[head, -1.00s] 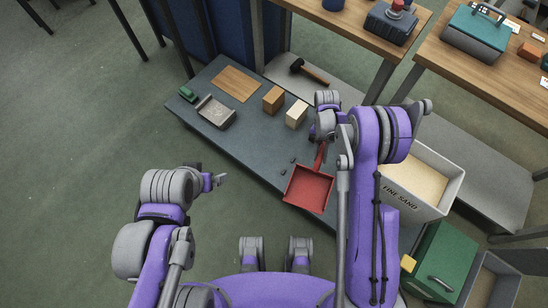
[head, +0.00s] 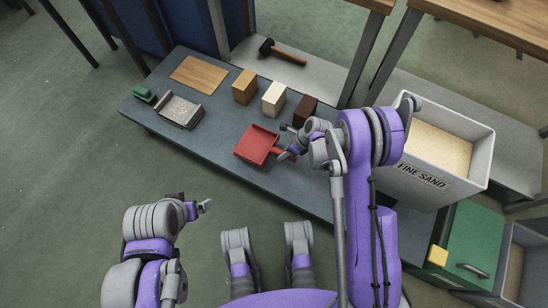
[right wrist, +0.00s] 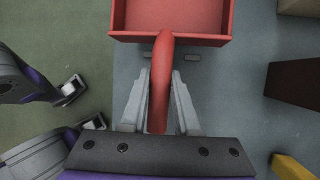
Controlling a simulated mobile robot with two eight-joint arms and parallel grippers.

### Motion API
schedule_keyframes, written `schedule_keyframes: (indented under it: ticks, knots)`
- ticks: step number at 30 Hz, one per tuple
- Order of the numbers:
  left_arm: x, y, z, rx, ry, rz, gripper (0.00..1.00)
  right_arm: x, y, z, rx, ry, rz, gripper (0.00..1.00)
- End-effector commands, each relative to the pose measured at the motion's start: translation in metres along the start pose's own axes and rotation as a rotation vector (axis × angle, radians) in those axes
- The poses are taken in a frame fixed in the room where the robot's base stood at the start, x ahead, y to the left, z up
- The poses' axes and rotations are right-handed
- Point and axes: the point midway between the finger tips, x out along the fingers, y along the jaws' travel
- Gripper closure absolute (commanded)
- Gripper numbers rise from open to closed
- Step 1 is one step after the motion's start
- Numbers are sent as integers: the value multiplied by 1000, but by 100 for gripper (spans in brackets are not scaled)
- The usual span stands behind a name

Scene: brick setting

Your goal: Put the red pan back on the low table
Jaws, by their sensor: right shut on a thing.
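The red pan (head: 257,145) is over the front part of the low dark table (head: 222,118). In the right wrist view, the pan's tray (right wrist: 172,18) is at the top, with its handle (right wrist: 163,60) pointing toward me. My right gripper (head: 288,150) is shut on the handle, with a finger on each side in the wrist view (right wrist: 160,105). I cannot tell whether the pan touches the tabletop. My left gripper (head: 191,208) is in front of the table over the floor, away from the pan; its jaw opening is unclear.
On the table are a wooden board (head: 199,74), a grey metal tray (head: 180,110), a green item (head: 145,94), and tan (head: 245,87), cream (head: 274,99) and dark brown (head: 304,112) blocks. A sand bin (head: 437,150) stands right. A hammer (head: 283,52) lies on a shelf behind.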

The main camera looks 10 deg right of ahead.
Motion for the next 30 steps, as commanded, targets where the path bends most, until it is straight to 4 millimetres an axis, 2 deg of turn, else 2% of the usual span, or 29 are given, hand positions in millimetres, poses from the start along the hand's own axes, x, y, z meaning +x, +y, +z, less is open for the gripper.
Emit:
schedule_keyframes:
  ticks: [3,8,15,21,22,27,30]
  knots:
    - [6,0,1,0,0,0,3,18,-4,-8,-2,0,1,100]
    - [7,0,1,0,0,0,3,28,-6,-12,-3,1,1,100]
    - [14,0,2,0,1,0,3,56,-12,-25,-4,1,1,100]
    - [13,0,2,0,1,0,3,58,-12,-26,-4,2,2,100]
    - [13,0,2,0,1,0,3,58,-12,-26,-4,3,1,69]
    - [13,0,2,0,1,0,3,58,-12,-26,-4,2,2,40]
    - [13,0,2,0,1,0,3,58,-12,-26,-4,2,2,40]
